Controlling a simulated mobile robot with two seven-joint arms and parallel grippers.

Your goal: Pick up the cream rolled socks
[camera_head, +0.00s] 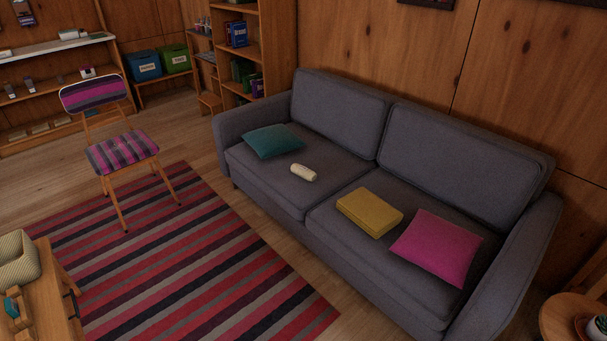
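The cream rolled socks (303,172) lie on the left seat cushion of the grey sofa (326,198). They form a small pale roll, near the front edge of the cushion. A teal pillow (273,141) lies behind and to the left of them, apart from them. A folded mustard-yellow cloth or cushion (369,212) lies to their right on the other seat. Neither of my grippers shows in the head view.
A magenta pillow (437,247) lies at the sofa's right end. A striped rug (190,262) covers open floor before the sofa. A striped chair (121,151) stands left. A wooden table (58,297) is at lower left, a round table (562,318) at lower right.

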